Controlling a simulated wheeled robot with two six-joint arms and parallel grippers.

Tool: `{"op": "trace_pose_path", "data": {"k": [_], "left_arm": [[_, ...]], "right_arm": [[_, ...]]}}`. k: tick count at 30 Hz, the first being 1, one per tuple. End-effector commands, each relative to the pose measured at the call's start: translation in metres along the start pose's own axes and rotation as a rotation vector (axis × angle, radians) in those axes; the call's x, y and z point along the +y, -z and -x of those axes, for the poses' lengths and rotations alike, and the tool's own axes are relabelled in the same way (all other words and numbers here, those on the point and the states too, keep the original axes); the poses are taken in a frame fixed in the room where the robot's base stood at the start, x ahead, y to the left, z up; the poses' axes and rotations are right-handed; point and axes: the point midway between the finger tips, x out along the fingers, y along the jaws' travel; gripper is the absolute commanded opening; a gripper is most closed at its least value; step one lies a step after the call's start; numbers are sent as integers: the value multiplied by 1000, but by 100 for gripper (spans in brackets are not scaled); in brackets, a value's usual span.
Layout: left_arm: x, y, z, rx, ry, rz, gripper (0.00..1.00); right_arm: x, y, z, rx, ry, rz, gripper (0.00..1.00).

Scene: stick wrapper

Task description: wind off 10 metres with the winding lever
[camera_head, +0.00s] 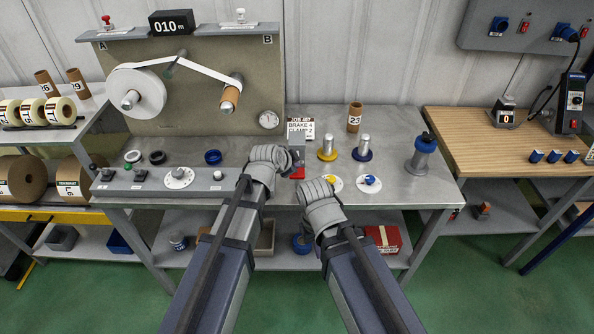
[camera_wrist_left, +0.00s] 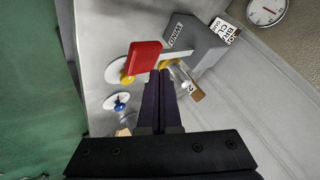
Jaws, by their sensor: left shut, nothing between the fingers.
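In the left wrist view the red handle (camera_wrist_left: 145,57) stands out on a light arm from the grey box (camera_wrist_left: 194,42). My left gripper (camera_wrist_left: 160,78) is shut and empty, its tips close beside the handle; I cannot tell whether they touch. A black counter (camera_head: 172,22) reads 010 m. White strip runs from a full roll (camera_head: 138,92) over a guide to a brown core (camera_head: 230,97). My right gripper (camera_head: 321,203) is low at the bench front; its fingers are unclear.
A control strip (camera_head: 178,178) with a dial and knobs lies left of my left gripper. Yellow-based and blue-based posts (camera_head: 362,148) and a blue-topped canister (camera_head: 421,152) stand to the right. Two white discs (camera_head: 369,183) with knobs lie near my right gripper.

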Motion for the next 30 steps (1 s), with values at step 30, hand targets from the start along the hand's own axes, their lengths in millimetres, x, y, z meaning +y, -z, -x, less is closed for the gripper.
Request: {"op": "trace_pose_path", "data": {"k": [30], "left_arm": [[-25,25,35,0,0,0,0]], "right_arm": [[5,-3,50,0,0,0,0]]}}
